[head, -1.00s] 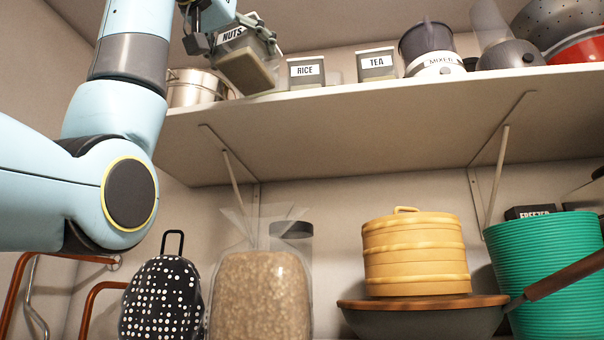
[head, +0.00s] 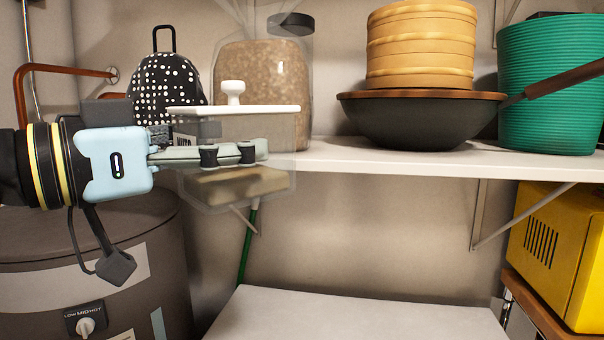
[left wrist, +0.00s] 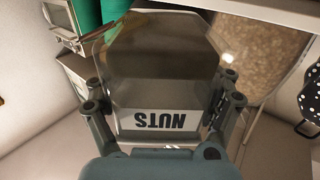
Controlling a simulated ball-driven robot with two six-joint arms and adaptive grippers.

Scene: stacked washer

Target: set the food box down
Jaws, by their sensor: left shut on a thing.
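The food box is a clear container with a white lid and knob (head: 280,125), with a light brown layer at its bottom. My left gripper (head: 258,152) is shut on it, its fingers along the near side, and holds it in the air in front of the shelf's left part. In the left wrist view the same box (left wrist: 160,60) fills the space between the fingers of my gripper (left wrist: 162,95), with the NUTS label facing the camera upside down. The box's far side is hidden. My right gripper is not in view.
Below, a bare white surface (head: 350,312) is clear. A dark heater tank (head: 165,255) stands left, a yellow appliance (head: 560,250) right.

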